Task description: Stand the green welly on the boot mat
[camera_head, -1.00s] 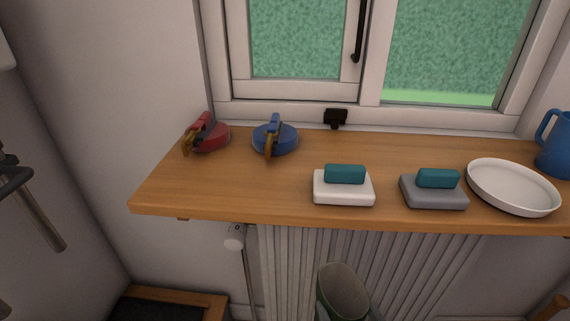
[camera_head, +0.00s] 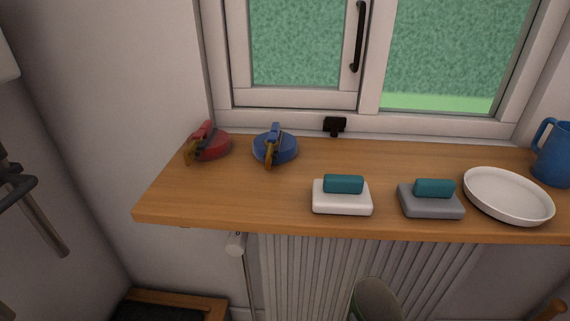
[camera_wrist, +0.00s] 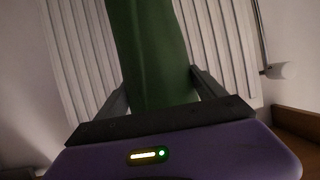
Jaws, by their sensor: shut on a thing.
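The green welly (camera_head: 376,300) shows at the bottom edge of the head view, in front of the radiator and below the shelf; only its open top is in sight. In the wrist view the green welly (camera_wrist: 150,50) runs up between the fingers of my gripper (camera_wrist: 160,88), which is shut on it. My gripper is out of sight in the head view. The boot mat is probably the dark mat (camera_head: 158,311) in a wooden frame at the bottom left, partly cut off by the picture edge.
A wooden shelf (camera_head: 240,205) juts out above the welly. It bears a red tape dispenser-like thing (camera_head: 210,145), a similar blue one (camera_head: 275,147), two soap dishes (camera_head: 342,203) (camera_head: 430,207), a white plate (camera_head: 508,197) and a blue mug (camera_head: 553,155). A radiator (camera_head: 310,275) stands behind.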

